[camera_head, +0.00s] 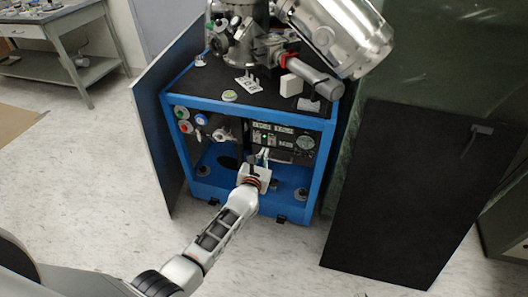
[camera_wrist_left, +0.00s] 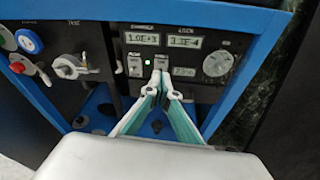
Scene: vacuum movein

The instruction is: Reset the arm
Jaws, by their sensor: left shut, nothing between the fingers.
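My left arm reaches from the lower left of the head view to the front of a blue-framed cabinet (camera_head: 177,140). My left gripper (camera_head: 264,153) is shut and empty, just in front of the control panel (camera_head: 285,143). In the left wrist view the gripper's fingertips (camera_wrist_left: 158,80) meet below a row of small switches, close to the panel; I cannot tell whether they touch it. The panel has two lit displays, a green light (camera_wrist_left: 148,57) and a round grey dial (camera_wrist_left: 217,63). My right gripper is not in view.
Metal vacuum equipment (camera_head: 345,35) stands on the cabinet's dark top. An open side panel (camera_head: 155,120) flanks it at left, and a large black panel (camera_head: 415,190) leans at right. A workbench (camera_head: 65,40) stands at the back left.

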